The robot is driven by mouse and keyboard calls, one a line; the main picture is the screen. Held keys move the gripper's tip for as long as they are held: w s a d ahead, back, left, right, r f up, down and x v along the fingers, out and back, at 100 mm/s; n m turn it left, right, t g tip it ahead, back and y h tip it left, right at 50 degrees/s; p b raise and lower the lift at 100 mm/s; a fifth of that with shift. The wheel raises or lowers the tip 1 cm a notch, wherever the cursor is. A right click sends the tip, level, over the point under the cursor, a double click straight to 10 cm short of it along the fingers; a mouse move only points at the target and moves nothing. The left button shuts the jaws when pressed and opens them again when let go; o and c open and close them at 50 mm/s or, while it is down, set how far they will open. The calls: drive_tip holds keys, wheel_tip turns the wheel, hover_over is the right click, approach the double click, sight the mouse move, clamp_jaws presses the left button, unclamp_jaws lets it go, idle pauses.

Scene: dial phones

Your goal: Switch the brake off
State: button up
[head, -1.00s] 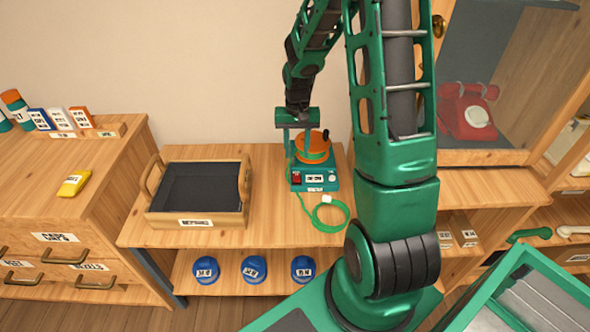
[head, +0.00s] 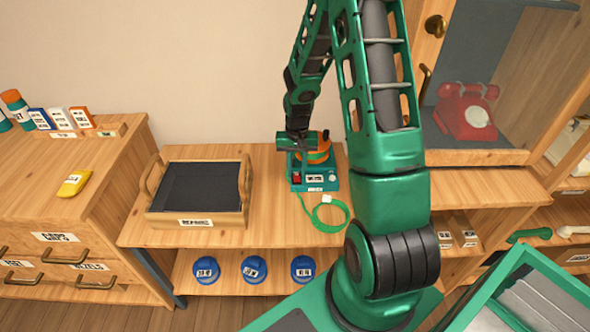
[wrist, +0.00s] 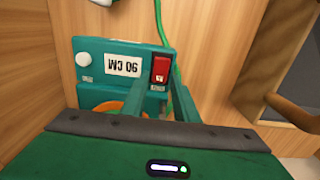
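A green device (head: 325,183) stands on the wooden bench with an orange disc (head: 319,155) on top. Its front panel carries a red switch (head: 297,178), a label and a white knob. In the head view my gripper (head: 296,155) is over the device's left side. Whether a finger touches the device is unclear.
A green cord (head: 328,222) lies coiled on the bench before the device. A wooden tray (head: 196,220) with a dark lining stands left of it. Blue round items (head: 254,269) sit on the shelf below. A red phone (head: 466,112) is in the cabinet at right.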

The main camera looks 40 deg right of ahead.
clamp_jaws()
drive_tip(key=shift+s+a+r+t+h, duration=0.1)
drive_tip(key=shift+s+a+t+h, duration=0.25)
drive_tip(key=shift+t+h, duration=0.4)
drive_tip(key=shift+t, duration=0.55)
drive_tip(key=shift+o, duration=2.2)
unclamp_jaws()
drive_tip(key=shift+h, duration=0.25)
